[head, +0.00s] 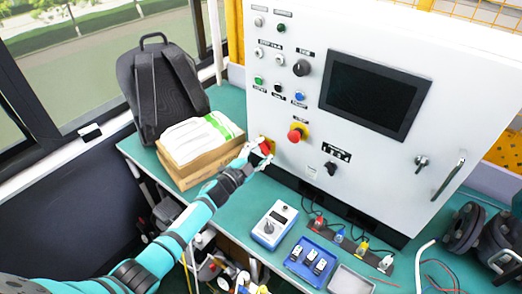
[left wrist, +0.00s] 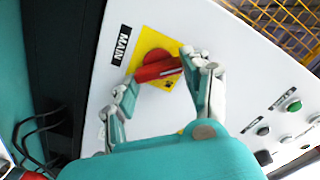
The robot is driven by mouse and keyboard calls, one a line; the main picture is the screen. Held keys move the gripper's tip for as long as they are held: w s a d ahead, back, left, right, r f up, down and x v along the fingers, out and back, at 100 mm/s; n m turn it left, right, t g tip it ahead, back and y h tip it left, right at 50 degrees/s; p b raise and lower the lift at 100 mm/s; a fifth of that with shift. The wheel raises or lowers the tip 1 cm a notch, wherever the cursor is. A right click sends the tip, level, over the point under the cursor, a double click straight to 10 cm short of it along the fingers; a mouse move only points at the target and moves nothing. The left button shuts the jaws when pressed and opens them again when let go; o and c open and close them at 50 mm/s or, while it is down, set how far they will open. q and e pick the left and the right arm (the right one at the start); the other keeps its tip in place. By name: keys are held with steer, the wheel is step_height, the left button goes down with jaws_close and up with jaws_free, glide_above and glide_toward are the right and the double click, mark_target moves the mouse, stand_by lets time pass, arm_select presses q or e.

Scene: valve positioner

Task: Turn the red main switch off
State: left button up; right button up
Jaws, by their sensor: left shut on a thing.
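The red main switch (left wrist: 158,69) sits on a yellow plate (left wrist: 150,42) beside a black "MAIN" label (left wrist: 121,45) on the white cabinet. In the left wrist view its handle lies nearly across the picture, its right end slightly higher. In the head view the switch (head: 266,147) is at the cabinet's lower left edge, partly hidden by my left gripper (head: 257,153). My left gripper (left wrist: 157,74) is shut on the handle, with one finger at each end of it. My right gripper is in neither view.
A red emergency button (head: 295,135) and a black knob (head: 331,168) are right of the switch. A box with a white packet (head: 200,138) and a backpack (head: 160,90) stand left. A blue meter (head: 275,224) and trays lie on the green bench in front.

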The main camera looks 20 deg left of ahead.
arm_select(q)
steer(key=shift+f+n, duration=0.1)
steer(key=shift+n, duration=0.3)
steer(key=o, duration=1.2)
steer(key=shift+c, duration=0.2)
steer(key=v, duration=1.2)
